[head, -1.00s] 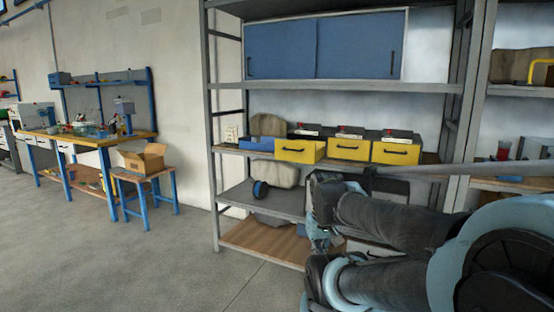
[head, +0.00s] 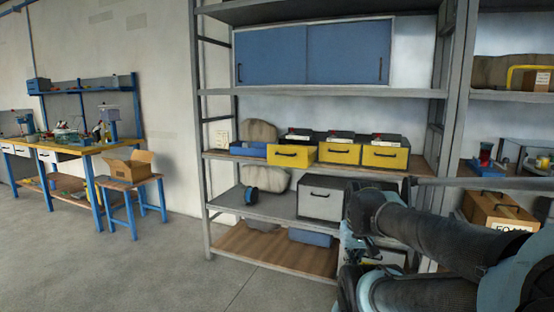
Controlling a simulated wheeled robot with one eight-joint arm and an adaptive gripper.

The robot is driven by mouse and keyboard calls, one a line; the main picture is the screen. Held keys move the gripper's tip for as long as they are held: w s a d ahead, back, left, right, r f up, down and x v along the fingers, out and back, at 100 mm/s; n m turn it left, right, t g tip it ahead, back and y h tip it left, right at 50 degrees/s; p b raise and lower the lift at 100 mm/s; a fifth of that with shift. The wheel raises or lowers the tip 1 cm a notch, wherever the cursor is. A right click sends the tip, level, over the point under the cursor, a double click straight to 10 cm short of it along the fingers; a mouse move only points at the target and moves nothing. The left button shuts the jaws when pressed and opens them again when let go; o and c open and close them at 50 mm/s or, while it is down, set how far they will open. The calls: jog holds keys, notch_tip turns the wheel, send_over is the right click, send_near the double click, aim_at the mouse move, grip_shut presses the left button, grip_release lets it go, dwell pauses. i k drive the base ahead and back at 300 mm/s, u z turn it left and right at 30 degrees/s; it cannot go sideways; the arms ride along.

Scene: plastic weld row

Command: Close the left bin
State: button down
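Three yellow-fronted bins stand side by side on the middle shelf (head: 222,155) of the grey rack. The left bin (head: 291,157) sticks out farther forward than the middle bin (head: 339,153) and the right bin (head: 385,157), so it looks pulled open. Each front has a dark handle, and dark boxes with white labels show behind and above. My arm reaches in from the lower right, below and to the right of the bins and apart from them in the picture. I cannot make out my gripper's fingers.
A blue cabinet (head: 312,54) sits above the bins. Below are a grey box (head: 321,203) and a dark blue spool (head: 251,196). A stool (head: 130,185) carrying an open carton (head: 129,164) stands left. A labelled box (head: 497,211) is at right. Floor before the rack's left side is clear.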

aim_at(289, 155)
jog(key=i, duration=1)
